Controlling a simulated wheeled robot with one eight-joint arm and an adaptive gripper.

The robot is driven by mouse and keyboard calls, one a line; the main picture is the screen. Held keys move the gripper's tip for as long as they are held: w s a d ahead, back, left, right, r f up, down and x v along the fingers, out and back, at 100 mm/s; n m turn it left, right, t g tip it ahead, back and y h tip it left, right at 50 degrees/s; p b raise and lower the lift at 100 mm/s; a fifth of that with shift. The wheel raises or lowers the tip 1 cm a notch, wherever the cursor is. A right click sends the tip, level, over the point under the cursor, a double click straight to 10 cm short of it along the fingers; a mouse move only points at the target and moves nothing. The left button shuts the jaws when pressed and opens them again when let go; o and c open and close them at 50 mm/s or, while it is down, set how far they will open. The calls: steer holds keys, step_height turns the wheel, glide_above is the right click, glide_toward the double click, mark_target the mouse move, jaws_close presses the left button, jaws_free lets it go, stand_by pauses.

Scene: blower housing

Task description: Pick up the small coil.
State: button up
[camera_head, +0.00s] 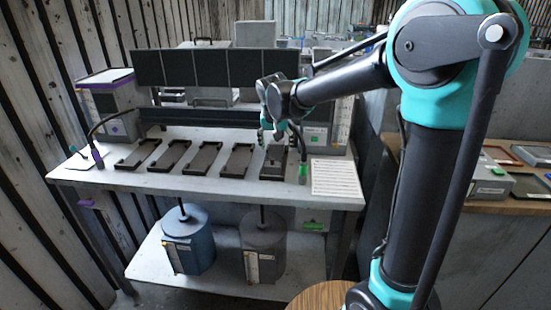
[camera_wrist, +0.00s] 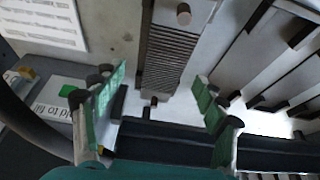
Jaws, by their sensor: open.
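A grey ribbed block, which looks like the small coil (camera_wrist: 172,60), lies in the upper middle of the wrist view with a short round peg at its far end. In the head view the small coil (camera_head: 275,154) shows as a small shape in the rightmost dark tray (camera_head: 262,176) on the bench. My gripper (camera_head: 273,137) is just above that tray. In the wrist view my gripper (camera_wrist: 162,80) is open, with green-padded fingers apart on either side of the ribbed block's near end. Nothing is between the pads that I can see as held; contact cannot be told.
Several dark trays (camera_head: 168,156) stand in a row to the left on the bench (camera_head: 130,178). A printed sheet (camera_head: 335,178) lies to the right, beside a bent cable. Dark panels (camera_head: 215,68) rise behind. Two canisters (camera_head: 187,240) (camera_head: 263,245) stand on the lower shelf.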

mark_target(275, 152)
steer(key=shift+a+x, duration=0.2)
steer(key=shift+x, duration=1.3)
steer(key=shift+a+x, duration=0.15)
steer(key=shift+x, duration=1.35)
steer(key=shift+r, duration=0.1)
steer(key=c, duration=1.6)
